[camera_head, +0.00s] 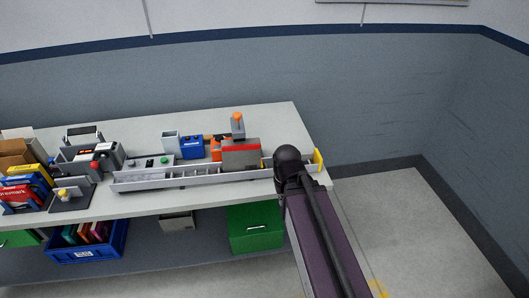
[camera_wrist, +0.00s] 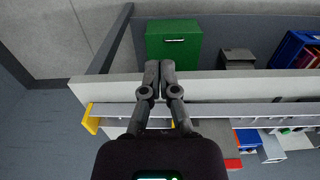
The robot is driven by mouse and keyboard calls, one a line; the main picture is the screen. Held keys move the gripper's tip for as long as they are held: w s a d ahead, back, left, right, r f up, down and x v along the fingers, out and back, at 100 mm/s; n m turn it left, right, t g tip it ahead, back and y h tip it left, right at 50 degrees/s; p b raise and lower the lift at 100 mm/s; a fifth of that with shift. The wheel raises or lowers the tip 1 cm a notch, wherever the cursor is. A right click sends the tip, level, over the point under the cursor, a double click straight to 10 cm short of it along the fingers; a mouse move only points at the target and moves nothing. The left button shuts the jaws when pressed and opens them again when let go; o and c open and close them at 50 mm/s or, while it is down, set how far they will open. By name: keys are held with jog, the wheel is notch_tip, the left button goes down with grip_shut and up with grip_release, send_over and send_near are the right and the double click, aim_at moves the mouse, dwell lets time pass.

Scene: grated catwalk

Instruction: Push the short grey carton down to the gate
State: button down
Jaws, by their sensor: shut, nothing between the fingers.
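A grey carton with a red band (camera_head: 240,157) stands at the long grey channel (camera_head: 195,178) on the bench. Whether it sits inside the channel or just behind it is unclear. The yellow gate (camera_head: 318,160) is at the channel's right end; it also shows at the left in the wrist view (camera_wrist: 90,119). My gripper (camera_wrist: 166,68) is shut and empty, its fingertips together. In the head view, my dark wrist is over the channel between the carton and the gate and hides the fingers. In the wrist view, the carton (camera_wrist: 216,130) is partly hidden by my gripper body.
Behind the channel are a blue box (camera_head: 192,147), a grey container (camera_head: 171,142) and a post with an orange top (camera_head: 237,126). Books and grey holders crowd the left. A green bin (camera_head: 256,229) and a blue crate (camera_head: 85,244) are below. Floor right of the bench is clear.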

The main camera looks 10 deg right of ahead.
aim_at(248, 159)
jog(key=w+d+r+n+y+p, duration=0.1)
jog(key=w+d+r+n, duration=0.1)
jog(key=w+n, duration=0.7)
jog(key=w+d+r+n+y+p, duration=0.2)
jog(key=w+n, duration=0.7)
jog(key=w, duration=1.1)
jog(key=shift+w+d+r+p, duration=0.2)
jog(key=shift+d+p, duration=0.1)
jog(key=shift+d, duration=0.55)
jog(key=shift+f, duration=0.15)
jog(key=a+f+b, duration=0.1)
jog(key=f+b, duration=0.2)
jog(key=a+f+b, duration=0.2)
jog(key=f+b, duration=0.1)
jog(key=a+f+b, duration=0.2)
jog(key=f+b, duration=0.1)
jog(key=shift+a+f+b, duration=0.15)
jog(key=shift+b, duration=0.15)
jog(key=shift+a, duration=0.85)
